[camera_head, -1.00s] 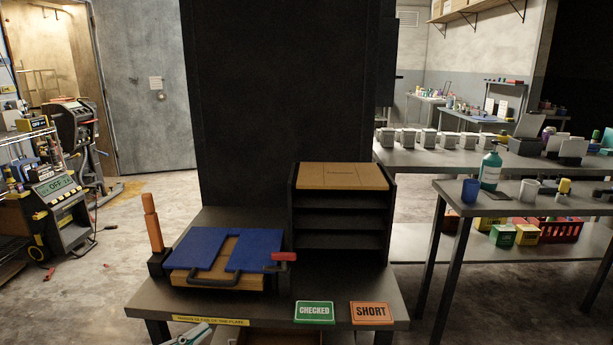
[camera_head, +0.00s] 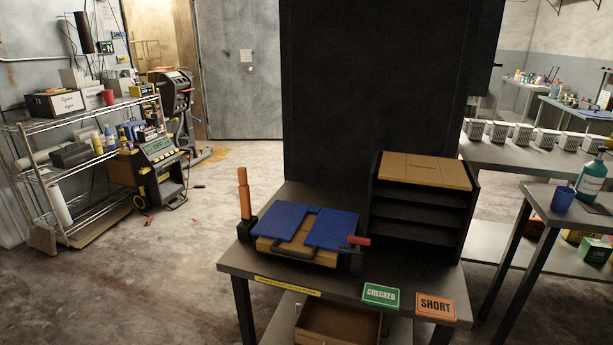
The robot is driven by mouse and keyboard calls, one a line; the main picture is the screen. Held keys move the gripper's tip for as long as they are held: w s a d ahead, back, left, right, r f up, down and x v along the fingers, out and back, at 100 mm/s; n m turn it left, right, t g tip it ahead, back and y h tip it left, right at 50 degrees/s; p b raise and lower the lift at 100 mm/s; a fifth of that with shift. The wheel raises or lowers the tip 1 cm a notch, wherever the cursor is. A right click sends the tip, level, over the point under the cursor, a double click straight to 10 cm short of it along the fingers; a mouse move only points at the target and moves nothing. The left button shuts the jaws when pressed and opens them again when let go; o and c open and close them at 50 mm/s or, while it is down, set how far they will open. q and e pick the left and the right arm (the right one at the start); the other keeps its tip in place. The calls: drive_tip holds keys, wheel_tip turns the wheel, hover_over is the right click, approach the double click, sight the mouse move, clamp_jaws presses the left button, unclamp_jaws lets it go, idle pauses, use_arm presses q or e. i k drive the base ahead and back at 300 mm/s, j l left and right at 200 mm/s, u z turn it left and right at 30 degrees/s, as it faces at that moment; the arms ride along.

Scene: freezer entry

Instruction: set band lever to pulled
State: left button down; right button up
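A bench (camera_head: 450,283) holds a wooden case (camera_head: 318,257) with blue panels (camera_head: 330,230) on top and a dark handle at its front. An upright orange lever (camera_head: 243,190) stands on a dark base at the case's left end. A short red grip (camera_head: 358,240) lies roughly level at the case's right end. I cannot tell from the picture which of these two is the band lever. Neither of my grippers is in view, and nothing touches the case or the levers.
A dark shelf unit (camera_head: 418,212) stands right of the case. Green CHECKED (camera_head: 381,295) and orange SHORT (camera_head: 436,306) signs sit at the bench's front edge.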

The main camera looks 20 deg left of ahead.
sight(243, 186)
drive_tip(key=i+j, duration=0.2)
drive_tip(key=j, duration=0.15)
drive_tip(key=i+j+z, duration=0.1)
drive_tip(key=j, duration=0.25)
drive_tip(key=i+j, duration=0.25)
drive_tip(key=i+j+z, duration=0.1)
drive_tip(key=j, duration=0.35)
drive_tip(key=i+j+z, duration=0.1)
drive_tip(key=j, duration=0.25)
drive_tip(key=i+j, duration=0.25)
drive_tip(key=j, duration=0.15)
drive_tip(key=i+j+z, duration=0.1)
drive_tip(key=j, duration=0.3)
drive_tip(key=i+j, duration=0.2)
drive_tip(key=j, duration=0.15)
